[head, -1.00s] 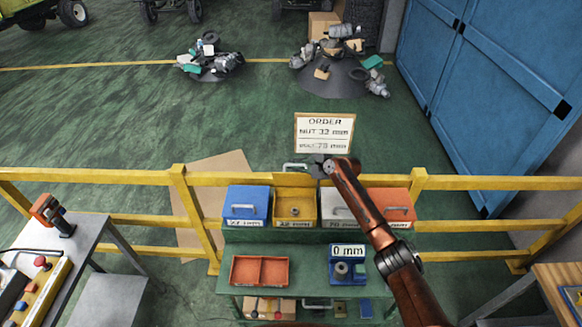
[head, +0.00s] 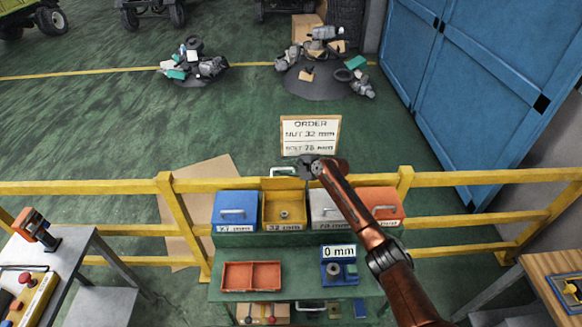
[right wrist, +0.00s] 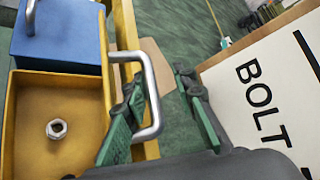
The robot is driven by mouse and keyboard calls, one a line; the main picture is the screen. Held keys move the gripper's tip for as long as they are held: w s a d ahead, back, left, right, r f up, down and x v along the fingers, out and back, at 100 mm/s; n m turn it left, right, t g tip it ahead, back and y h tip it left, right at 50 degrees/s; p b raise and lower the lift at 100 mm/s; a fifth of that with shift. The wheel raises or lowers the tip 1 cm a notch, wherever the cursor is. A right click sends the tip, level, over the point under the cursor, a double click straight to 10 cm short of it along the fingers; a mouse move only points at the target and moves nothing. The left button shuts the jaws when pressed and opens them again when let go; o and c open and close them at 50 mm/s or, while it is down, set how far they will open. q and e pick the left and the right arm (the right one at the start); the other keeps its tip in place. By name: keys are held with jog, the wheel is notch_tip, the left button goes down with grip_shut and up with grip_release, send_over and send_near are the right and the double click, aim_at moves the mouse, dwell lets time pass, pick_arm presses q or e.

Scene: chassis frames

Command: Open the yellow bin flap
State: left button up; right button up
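The yellow bin (head: 268,212) stands in the row of bins, its label reading 32 mm. Its flap (head: 282,184) stands raised at the back, leaving the top open. A nut (right wrist: 57,129) lies inside. The flap's metal handle (head: 283,170) sticks out on the far side and shows large in the right wrist view (right wrist: 152,88). My right gripper (head: 308,162) is just right of the handle. In the right wrist view its green-padded fingers (right wrist: 158,115) are apart, with the handle bar between them; I cannot tell whether they touch it. My left gripper is not in view.
A blue bin (head: 234,204) stands left of the yellow one; a grey bin (head: 325,206) and an orange bin (head: 385,203) stand right. The order sign (head: 310,135) is close behind my right gripper. A yellow railing (head: 470,183) runs behind the bins. An orange tray (head: 251,276) sits in front.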

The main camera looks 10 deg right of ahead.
jog(key=shift+s+d, duration=0.15)
jog(key=shift+d, duration=0.25)
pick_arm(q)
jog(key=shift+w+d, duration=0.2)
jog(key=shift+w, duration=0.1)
pick_arm(e)
jog(key=v, duration=1.1)
jog(key=shift+r, duration=0.3)
jog(key=shift+s, duration=0.1)
